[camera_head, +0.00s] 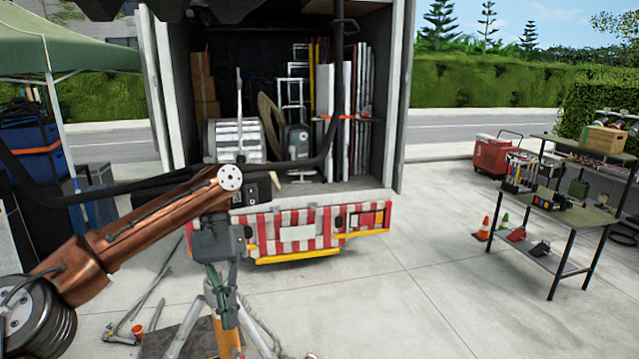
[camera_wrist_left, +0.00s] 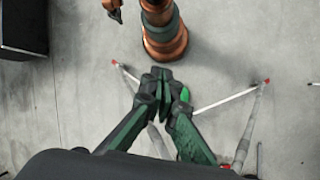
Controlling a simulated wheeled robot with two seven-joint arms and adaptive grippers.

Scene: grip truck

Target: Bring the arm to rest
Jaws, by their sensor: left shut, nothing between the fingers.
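My left arm comes in from the left in the head view, and its gripper (camera_head: 226,305) hangs down in front of the truck's rear. In the left wrist view the two green fingers of this gripper (camera_wrist_left: 162,76) meet at their tips and hold nothing. The fingers hang above the paved ground.
The open grip truck (camera_head: 296,232) stands behind the gripper, loaded with gear. A work table (camera_head: 573,213) stands at the right. Stand legs with red tips (camera_wrist_left: 228,101) spread on the ground below. The pavement (camera_head: 420,300) right of the gripper is clear.

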